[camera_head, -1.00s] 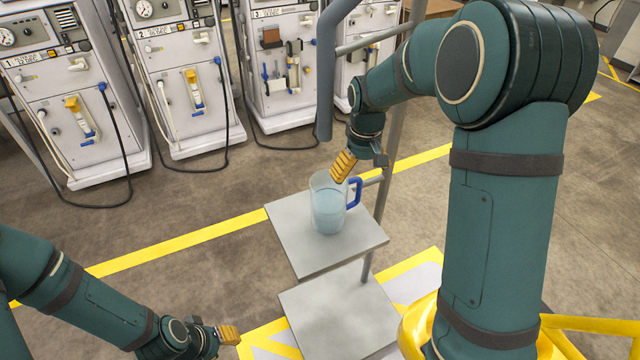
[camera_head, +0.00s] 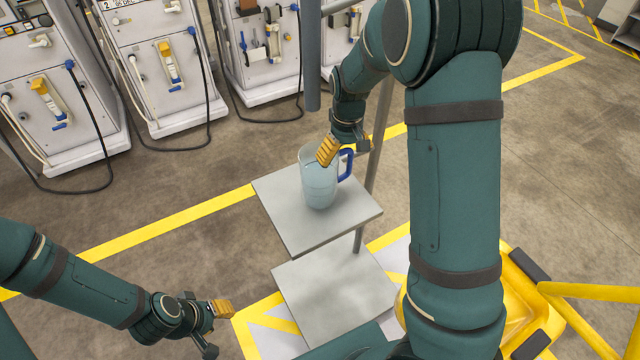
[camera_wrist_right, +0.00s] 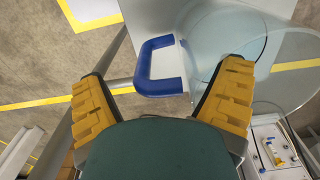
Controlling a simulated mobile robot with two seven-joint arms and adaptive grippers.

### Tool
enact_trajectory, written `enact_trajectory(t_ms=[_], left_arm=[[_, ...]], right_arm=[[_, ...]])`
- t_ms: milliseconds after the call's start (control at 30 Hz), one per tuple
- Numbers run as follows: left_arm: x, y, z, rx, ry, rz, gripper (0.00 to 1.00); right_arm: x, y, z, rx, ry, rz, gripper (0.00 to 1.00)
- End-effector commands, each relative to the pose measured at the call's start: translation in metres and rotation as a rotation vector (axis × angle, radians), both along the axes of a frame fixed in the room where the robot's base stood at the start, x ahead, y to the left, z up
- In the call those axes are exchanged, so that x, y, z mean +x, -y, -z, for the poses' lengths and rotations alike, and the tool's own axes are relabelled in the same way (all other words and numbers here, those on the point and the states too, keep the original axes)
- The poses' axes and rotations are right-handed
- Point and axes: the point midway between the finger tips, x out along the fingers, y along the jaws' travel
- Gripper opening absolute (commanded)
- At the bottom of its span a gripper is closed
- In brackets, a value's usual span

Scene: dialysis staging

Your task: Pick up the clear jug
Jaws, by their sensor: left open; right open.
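The clear jug (camera_head: 319,186) with a blue handle (camera_head: 346,165) stands upright on the upper grey shelf (camera_head: 288,222). My right gripper (camera_head: 338,149) is open at the jug's rim on the handle side. In the right wrist view, my right gripper (camera_wrist_right: 166,95) has its yellow fingers spread, with the blue handle (camera_wrist_right: 146,69) showing between and ahead of them. The right-hand finger overlaps the jug's clear wall (camera_wrist_right: 268,55); I cannot tell whether they touch. My left gripper (camera_head: 214,325) is open and empty at lower left, well away from the jug.
A lower grey shelf (camera_head: 335,298) sits below the upper one. A grey upright post (camera_head: 380,125) stands just behind the jug. White dialysis machines (camera_head: 160,65) line the back. Open floor (camera_head: 150,195) lies between them and the shelves.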

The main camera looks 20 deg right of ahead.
Motion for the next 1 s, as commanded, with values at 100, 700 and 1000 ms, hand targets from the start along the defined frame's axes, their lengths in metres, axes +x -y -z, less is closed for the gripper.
enact_trajectory(t_ms=[100,700,1000], left_arm=[[0.0000,0.0001,-0.0004,0.000,0.000,0.000,0.41],[0.0002,0.0000,-0.0005,0.000,0.000,0.000,0.41],[0.0007,0.0000,-0.0024,0.000,0.002,-0.001,0.41]], right_arm=[[0.0000,0.0000,-0.0004,0.000,0.000,0.000,0.92],[0.0006,-0.0003,-0.0014,0.001,0.002,0.000,0.12],[0.0010,-0.0003,-0.0086,0.001,0.003,0.000,0.12]])
